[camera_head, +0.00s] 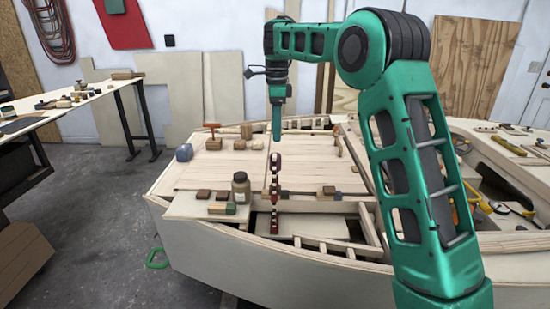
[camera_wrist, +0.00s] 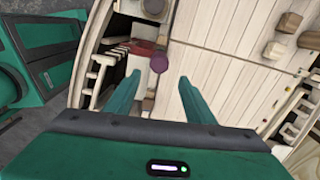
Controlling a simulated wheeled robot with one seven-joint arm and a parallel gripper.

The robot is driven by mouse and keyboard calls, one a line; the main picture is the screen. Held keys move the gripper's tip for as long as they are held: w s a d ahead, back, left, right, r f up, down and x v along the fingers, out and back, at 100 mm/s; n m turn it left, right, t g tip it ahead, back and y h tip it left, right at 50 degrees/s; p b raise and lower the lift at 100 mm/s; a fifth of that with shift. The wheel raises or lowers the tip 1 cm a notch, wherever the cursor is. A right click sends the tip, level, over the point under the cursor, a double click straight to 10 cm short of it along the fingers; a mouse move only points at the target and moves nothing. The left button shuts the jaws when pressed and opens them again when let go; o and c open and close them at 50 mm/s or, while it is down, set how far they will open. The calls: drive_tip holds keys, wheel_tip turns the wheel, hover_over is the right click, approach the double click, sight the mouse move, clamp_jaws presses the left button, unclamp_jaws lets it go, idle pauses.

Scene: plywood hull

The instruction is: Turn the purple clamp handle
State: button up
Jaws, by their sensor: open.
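The purple clamp handle (camera_head: 276,160) stands on top of a dark red clamp (camera_head: 275,190) at the inner edge of the hull's planked deck. In the wrist view the handle is a round purple knob (camera_wrist: 159,63), with the dark red clamp body (camera_wrist: 143,47) to its left. My gripper (camera_head: 276,137) hangs pointing down just above the handle. In the wrist view my gripper (camera_wrist: 158,80) is open and empty, its two green fingers on either side of the line to the knob. The knob shows just beyond the fingertips; I see no contact.
A brown jar (camera_head: 241,188) and small blocks (camera_head: 222,208) stand left of the clamp. An orange-handled tool (camera_head: 211,128) and wooden blocks (camera_head: 246,131) lie farther back on the deck. Open framed bays (camera_head: 340,245) lie in front. The deck around the handle is mostly clear.

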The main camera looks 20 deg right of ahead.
wheel_tip(320, 180, down, 10)
drive_tip(key=shift+f, duration=0.15)
idle(0.3)
drive_tip(key=shift+c, duration=0.7)
drive_tip(key=c, duration=0.9)
